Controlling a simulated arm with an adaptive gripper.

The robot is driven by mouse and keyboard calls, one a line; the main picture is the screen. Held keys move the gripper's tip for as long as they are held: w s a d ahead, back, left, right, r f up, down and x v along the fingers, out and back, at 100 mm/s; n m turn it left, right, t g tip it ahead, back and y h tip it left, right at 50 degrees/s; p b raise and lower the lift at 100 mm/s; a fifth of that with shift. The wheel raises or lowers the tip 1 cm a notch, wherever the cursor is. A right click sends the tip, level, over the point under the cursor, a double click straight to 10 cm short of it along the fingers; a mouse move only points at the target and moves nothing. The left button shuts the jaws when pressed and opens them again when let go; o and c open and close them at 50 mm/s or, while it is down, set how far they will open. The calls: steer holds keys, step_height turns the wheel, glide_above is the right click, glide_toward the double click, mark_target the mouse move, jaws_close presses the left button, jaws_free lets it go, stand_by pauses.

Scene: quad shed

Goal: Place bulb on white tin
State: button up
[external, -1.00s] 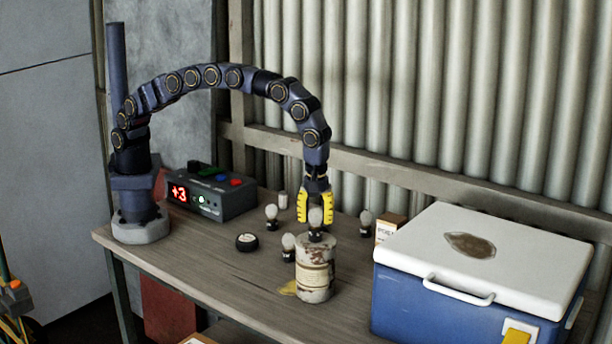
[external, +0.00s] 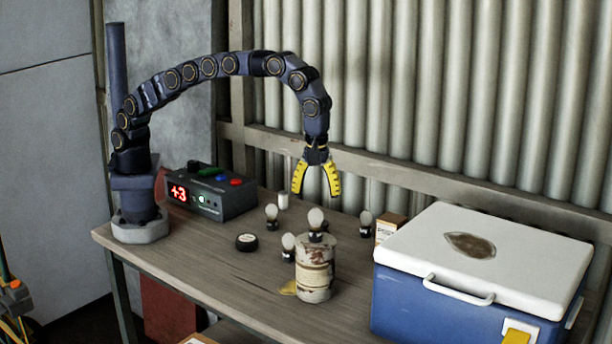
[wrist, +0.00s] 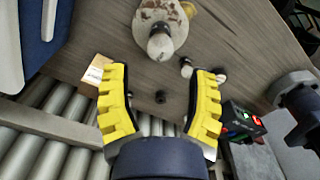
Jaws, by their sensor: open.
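A white bulb with a dark base (external: 316,219) stands upright on top of the rusty white tin (external: 315,270). In the wrist view the same bulb (wrist: 160,44) shows over the tin (wrist: 150,12). My gripper (external: 317,193) is open and empty, above and slightly behind the bulb, with clear space between them. Its yellow fingers are spread wide in the wrist view (wrist: 160,72). Other bulbs stand on the bench: one to the left (external: 272,216), one just left of the tin (external: 289,247), and one to the right (external: 366,223).
A blue cooler with a white lid (external: 480,270) fills the right of the bench. A small box (external: 389,229) stands beside it. A dark box with a red display (external: 210,194) and a round black object (external: 247,242) are on the left. The bench's front left is clear.

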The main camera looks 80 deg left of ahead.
mark_target(316, 208)
step_height(316, 208, up, 6)
stand_by(0.4)
steer(key=s+a+r+m, duration=0.2)
steer(key=s+a+m, duration=0.1)
steer(key=a, duration=0.5)
steer(key=s+a+r+m+g, duration=0.1)
steer(key=s+a+r+m, duration=0.2)
steer(key=a, duration=0.5)
steer(key=s+a+r+m, duration=0.2)
steer(key=s+a, duration=0.2)
steer(key=a, duration=0.3)
steer(key=s+a+f+m, duration=0.3)
steer(key=s+a, duration=0.2)
steer(key=s, duration=0.5)
steer(key=s+a+f+m, duration=0.2)
steer(key=s+a, duration=0.4)
steer(key=s, duration=0.5)
steer(key=shift+s+a+f+m+g, duration=0.3)
steer(key=shift+f+m, duration=0.1)
steer(key=shift+m, duration=0.3)
